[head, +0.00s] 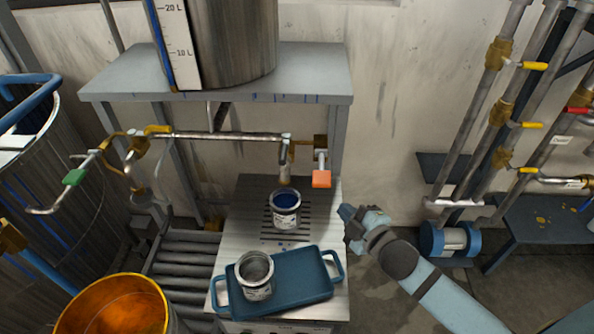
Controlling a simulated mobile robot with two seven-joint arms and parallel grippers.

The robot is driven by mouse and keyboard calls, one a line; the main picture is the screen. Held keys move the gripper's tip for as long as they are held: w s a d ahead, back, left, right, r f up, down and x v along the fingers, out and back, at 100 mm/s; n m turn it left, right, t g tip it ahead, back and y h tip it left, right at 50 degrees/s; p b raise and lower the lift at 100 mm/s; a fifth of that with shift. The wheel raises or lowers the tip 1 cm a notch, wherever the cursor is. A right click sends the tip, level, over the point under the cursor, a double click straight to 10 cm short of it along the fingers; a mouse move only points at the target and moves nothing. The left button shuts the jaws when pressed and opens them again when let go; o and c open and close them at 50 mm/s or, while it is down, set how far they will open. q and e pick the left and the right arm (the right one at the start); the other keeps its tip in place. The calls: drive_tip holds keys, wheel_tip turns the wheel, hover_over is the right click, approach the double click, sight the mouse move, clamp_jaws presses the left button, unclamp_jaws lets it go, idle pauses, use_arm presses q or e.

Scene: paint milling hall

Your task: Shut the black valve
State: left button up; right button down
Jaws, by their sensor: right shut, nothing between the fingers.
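I cannot make out a black-handled valve in the head view. My left gripper is not in view.
A can with blue paint (285,212) stands on the bench (237,235) below the spout (285,165). An open can (255,279) stands on a blue tray (308,285). A steel tank (236,40) sits on the shelf (310,75). An orange bucket (112,305) is front left.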

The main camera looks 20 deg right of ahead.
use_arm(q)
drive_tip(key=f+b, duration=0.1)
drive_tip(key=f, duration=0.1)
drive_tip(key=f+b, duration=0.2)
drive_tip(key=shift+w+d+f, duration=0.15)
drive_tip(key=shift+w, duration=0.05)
use_arm(e)
drive_tip(key=w+d+r+n+g+y, duration=0.3)
drive_tip(key=r+n+y, duration=0.3)
drive_tip(key=n, duration=1.1)
drive_tip(key=w+d+r+n+g+y, duration=0.2)
drive_tip(key=w+r+n+g+y, duration=0.2)
drive_tip(key=n, duration=1.4)
wheel_tip(320, 180, up, 2)
drive_tip(key=shift+w+d+r+g+y, duration=0.15)
drive_tip(key=shift+d+g+y, duration=0.25)
drive_tip(key=shift+g+y, duration=0.6)
drive_tip(key=shift+w+a, duration=0.1)
drive_tip(key=shift+a, duration=0.05)
drive_tip(key=p, duration=0.4)
approach(284, 148)
drive_tip(key=s+f+x, duration=0.1)
drive_tip(key=x, duration=0.6)
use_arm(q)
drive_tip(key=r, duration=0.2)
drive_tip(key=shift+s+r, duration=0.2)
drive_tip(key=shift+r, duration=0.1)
use_arm(e)
drive_tip(key=shift+a+r, duration=0.1)
drive_tip(key=shift+r, duration=0.05)
